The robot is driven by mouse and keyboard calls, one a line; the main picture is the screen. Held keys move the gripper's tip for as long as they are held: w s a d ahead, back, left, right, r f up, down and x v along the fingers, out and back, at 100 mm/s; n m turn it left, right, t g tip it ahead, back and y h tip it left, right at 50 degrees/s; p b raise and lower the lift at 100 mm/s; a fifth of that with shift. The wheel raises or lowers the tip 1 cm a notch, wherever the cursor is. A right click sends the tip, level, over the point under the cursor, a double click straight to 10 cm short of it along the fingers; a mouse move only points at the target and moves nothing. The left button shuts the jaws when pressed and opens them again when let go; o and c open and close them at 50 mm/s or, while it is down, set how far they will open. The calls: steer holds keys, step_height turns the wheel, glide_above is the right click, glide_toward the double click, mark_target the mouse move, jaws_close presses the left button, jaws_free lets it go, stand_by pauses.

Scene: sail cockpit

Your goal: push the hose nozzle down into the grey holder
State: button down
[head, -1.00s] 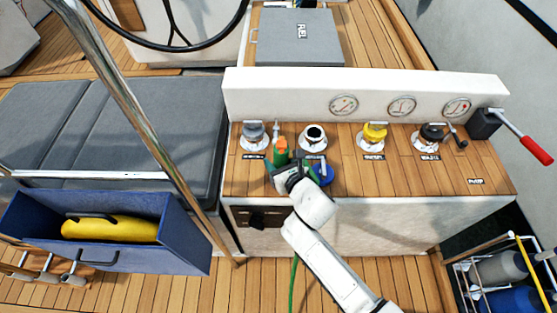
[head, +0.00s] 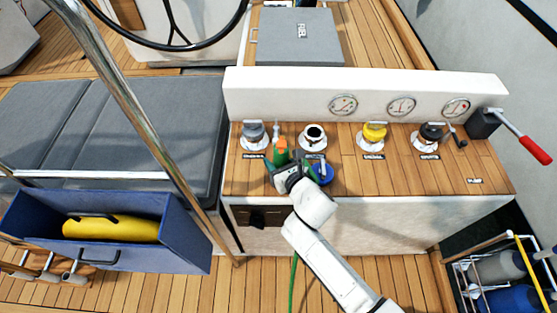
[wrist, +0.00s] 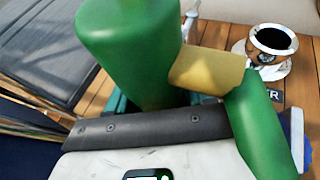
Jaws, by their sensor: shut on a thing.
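The hose nozzle (head: 281,157) is green with an orange part on top, at the left end of the wooden console top. In the wrist view the nozzle (wrist: 128,50) is a large green body with a yellow-tan piece and a green arm at its right. My gripper (head: 279,166) is shut on the nozzle; its dark front edge shows across the wrist view. A thin silver fitting (head: 277,130) stands just behind the nozzle. I cannot make out a grey holder for certain; the space under the nozzle is hidden by the nozzle and my gripper.
A grey-capped filler (head: 255,133) is close left, and an open black-mouthed filler (head: 313,135) close right. A blue cap (head: 322,174) lies right of my gripper. Yellow (head: 374,133) and black (head: 431,133) fillers stand farther right. A white gauge panel (head: 300,100) rises behind; free wood lies front right.

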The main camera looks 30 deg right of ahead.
steer(key=shift+f+b, duration=0.5)
steer(key=shift+f, duration=0.05)
steer(key=c, duration=0.8)
jaws_free()
steer(key=shift+o, duration=0.5)
steer(key=shift+s, duration=0.15)
steer(key=p+v, duration=0.3)
steer(key=v, duration=0.7)
steer(key=shift+s, duration=0.3)
steer(key=shift+r, duration=0.15)
